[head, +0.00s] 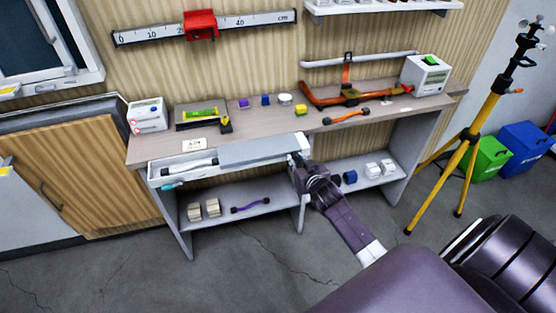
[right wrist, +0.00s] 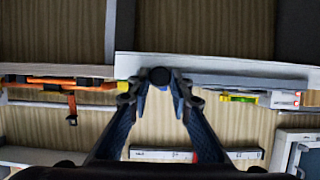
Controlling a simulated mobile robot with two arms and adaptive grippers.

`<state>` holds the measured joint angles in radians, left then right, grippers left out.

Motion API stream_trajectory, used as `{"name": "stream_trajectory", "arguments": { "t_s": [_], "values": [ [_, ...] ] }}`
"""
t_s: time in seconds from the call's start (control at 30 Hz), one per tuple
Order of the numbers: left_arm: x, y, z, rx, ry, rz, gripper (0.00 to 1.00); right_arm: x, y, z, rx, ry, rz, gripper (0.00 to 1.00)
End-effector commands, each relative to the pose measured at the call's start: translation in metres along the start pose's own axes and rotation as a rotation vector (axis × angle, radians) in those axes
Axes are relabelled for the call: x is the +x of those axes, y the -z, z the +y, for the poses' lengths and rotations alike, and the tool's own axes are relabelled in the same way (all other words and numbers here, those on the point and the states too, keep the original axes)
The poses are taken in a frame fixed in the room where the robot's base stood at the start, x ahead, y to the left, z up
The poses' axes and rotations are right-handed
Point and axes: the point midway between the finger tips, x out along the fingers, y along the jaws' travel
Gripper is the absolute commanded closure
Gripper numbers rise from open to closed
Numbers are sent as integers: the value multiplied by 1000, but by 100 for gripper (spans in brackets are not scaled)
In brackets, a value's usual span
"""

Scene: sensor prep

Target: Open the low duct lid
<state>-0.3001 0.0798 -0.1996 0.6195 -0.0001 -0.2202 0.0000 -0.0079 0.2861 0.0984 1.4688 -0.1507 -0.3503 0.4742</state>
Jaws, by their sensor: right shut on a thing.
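The low duct (head: 235,164) is a long light-grey channel along the bench's front edge in the head view. A pale flat panel that looks like its lid (head: 250,149) lies along it. A white rod (head: 174,168) shows in an opening at the left end. How far the lid stands open is hard to tell. My right gripper (head: 300,158) is at the duct's right end. In the right wrist view its fingers (right wrist: 159,98) are closed around a dark round knob (right wrist: 160,76) against a pale strip. My left gripper is out of view.
The bench top (head: 275,122) holds an orange pipe frame (head: 350,98), a spirit level (head: 200,114) and small blocks. Wooden blocks (head: 204,208) and a purple tool (head: 250,205) lie on the lower shelf. A yellow tripod (head: 470,135) stands at right. The floor in front is clear.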

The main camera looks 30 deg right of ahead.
Motion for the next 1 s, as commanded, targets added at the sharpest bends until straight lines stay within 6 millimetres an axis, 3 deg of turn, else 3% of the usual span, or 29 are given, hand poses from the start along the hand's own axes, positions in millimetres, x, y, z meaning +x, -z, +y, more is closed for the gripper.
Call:
{"name": "stream_trajectory", "arguments": {
  "t_s": [0.2,0.57,0.6,0.73,1.0],
  "values": [
    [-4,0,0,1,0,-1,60,0,1,18,-1,0,2,100],
    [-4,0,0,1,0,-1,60,1,1,20,0,0,2,100],
    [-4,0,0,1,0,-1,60,1,1,20,0,1,2,80],
    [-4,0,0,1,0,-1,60,0,1,19,0,1,2,66],
    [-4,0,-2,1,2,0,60,0,0,19,0,1,1,63]
  ]
}}
